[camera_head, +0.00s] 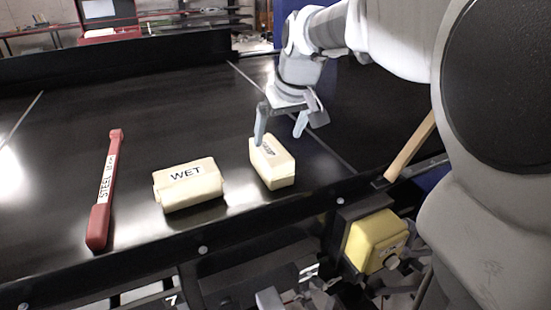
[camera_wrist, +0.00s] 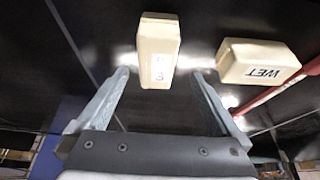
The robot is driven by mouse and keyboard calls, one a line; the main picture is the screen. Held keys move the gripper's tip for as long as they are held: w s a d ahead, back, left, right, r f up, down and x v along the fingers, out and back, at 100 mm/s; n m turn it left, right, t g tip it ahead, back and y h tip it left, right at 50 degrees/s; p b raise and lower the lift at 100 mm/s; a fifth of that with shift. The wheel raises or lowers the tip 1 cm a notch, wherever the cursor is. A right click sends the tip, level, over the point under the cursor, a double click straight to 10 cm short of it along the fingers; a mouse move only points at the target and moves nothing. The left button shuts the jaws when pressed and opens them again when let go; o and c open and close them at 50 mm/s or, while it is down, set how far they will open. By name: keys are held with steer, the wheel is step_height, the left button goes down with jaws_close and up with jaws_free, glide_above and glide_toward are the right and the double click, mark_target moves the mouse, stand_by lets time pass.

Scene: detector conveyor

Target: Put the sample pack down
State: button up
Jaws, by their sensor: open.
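A cream sample pack (camera_head: 272,164) with a dark-lettered label lies on the black conveyor belt (camera_head: 95,110), right of a second cream pack (camera_head: 188,187) marked WET. My gripper (camera_head: 280,136) is open just above and behind the unmarked-looking pack, whose lettering is too small to read. In the wrist view that pack (camera_wrist: 158,50) lies ahead of the two spread fingertips (camera_wrist: 161,76), with space around it. The WET pack also shows at the right of the wrist view (camera_wrist: 257,62). Nothing is held between the fingers.
A red-handled tool (camera_head: 105,190) labelled STEEL lies on the belt at the left. A yellow box (camera_head: 374,240) and a wooden handle (camera_head: 410,148) are by the belt's near right edge. A red case (camera_head: 108,18) stands far back. The belt behind the packs is clear.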

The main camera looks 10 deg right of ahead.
steer(key=s+f+m, duration=0.1)
steer(key=s+f, duration=0.1)
steer(key=s, duration=0.9)
steer(key=s+f+m+h, duration=0.1)
steer(key=s, duration=1.1)
steer(key=shift+s+a+f+t, duration=0.3)
steer(key=shift+f+t, duration=0.1)
steer(key=shift+w, duration=0.1)
